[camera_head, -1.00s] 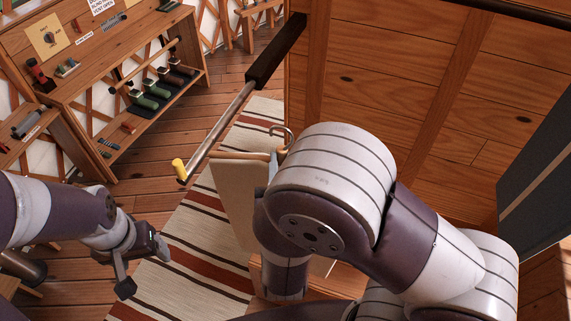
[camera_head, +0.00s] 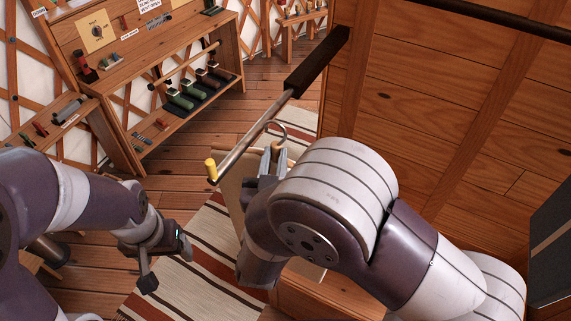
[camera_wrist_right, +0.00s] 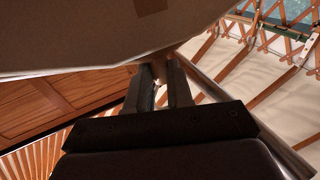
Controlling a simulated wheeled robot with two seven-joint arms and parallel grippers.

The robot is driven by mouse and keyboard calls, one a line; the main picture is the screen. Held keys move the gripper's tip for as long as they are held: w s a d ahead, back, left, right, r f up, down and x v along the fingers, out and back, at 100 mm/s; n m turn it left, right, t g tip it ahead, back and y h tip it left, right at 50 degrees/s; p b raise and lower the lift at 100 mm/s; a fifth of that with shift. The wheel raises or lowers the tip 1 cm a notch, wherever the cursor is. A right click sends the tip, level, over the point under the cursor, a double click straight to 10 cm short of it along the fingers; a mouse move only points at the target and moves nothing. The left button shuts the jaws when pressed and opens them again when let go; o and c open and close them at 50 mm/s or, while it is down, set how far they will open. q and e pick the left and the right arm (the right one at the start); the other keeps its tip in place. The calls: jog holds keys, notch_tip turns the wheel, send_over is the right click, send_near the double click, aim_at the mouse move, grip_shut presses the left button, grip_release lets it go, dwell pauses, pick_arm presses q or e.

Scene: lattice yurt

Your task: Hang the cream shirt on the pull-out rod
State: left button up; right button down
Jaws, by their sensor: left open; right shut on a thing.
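The pull-out rod (camera_head: 243,141) sticks out from the wooden cabinet and ends in a yellow tip (camera_head: 211,169). My right gripper (camera_head: 272,164) is shut on the hanger (camera_head: 284,131) just below its hook. The hook stands up close beside the rod; I cannot tell whether it is over it. The cream shirt (camera_head: 231,184) hangs below, largely hidden by my right arm. In the right wrist view the shirt (camera_wrist_right: 90,35) fills the top, above the gripper fingers (camera_wrist_right: 160,88), and the rod (camera_wrist_right: 225,98) runs behind at right. My left gripper (camera_head: 168,264) is open and empty at lower left.
A wooden workbench (camera_head: 118,79) with tools and a shelf of green and dark items stands at back left. The cabinet wall (camera_head: 440,100) fills the right. A striped rug (camera_head: 190,250) lies on the floor. A dark panel (camera_head: 552,245) is at far right.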

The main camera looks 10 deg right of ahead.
aim_at(254, 160)
jog(key=shift+w+a+b, duration=0.2)
jog(key=shift+w+a, duration=0.5)
jog(key=shift+a, duration=0.25)
jog(key=shift+w+a+b, duration=0.15)
jog(key=shift+w+a, duration=0.55)
jog(key=shift+a, duration=0.2)
jog(key=shift+f+b, duration=0.85)
jog(key=shift+f, duration=0.25)
